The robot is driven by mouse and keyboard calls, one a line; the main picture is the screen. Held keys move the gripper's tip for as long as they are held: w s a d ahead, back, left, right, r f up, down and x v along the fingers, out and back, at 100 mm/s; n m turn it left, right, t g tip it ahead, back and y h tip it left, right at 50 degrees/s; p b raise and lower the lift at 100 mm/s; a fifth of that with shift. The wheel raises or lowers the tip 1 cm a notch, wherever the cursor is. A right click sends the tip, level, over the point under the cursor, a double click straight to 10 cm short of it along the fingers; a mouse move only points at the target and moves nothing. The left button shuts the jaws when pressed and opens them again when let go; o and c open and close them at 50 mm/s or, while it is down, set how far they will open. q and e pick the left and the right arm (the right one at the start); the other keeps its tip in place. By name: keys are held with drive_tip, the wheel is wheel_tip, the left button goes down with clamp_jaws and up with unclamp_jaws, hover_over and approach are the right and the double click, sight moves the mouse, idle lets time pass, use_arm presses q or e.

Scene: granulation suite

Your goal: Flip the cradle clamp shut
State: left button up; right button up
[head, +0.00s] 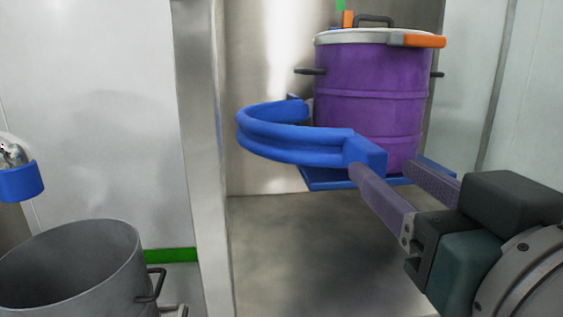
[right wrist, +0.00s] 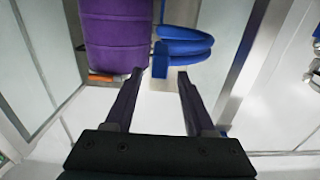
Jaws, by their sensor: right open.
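The cradle clamp is a thick blue curved band (head: 270,145) bulging out to the left of the purple drum (head: 372,100), with a gap between them. Its front end is a blue block (head: 368,155) before the drum's lower part. My right gripper (head: 386,171) is open, its fingertips close to that block. In the right wrist view the block (right wrist: 160,60) lies between and just beyond the fingertips (right wrist: 160,76); I cannot tell whether they touch it. The drum stands upright on a blue base (head: 325,180), partly hidden behind the clamp. My left gripper is not in view.
The drum has a pale lid rim with an orange latch (head: 425,41) and dark side handles. A metal post (head: 202,150) stands left of the clamp. A grey open bin (head: 75,265) stands at lower left. The grey area below the clamp is clear.

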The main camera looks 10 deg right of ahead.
sight(377, 164)
drive_tip(key=w+b, duration=0.1)
drive_tip(key=w, duration=0.5)
drive_tip(key=shift+w+a+b, duration=0.1)
drive_tip(key=shift+w+b, duration=0.15)
drive_tip(key=shift+b, duration=0.1)
drive_tip(key=shift+c, duration=0.2)
drive_tip(key=c, duration=0.8)
clamp_jaws()
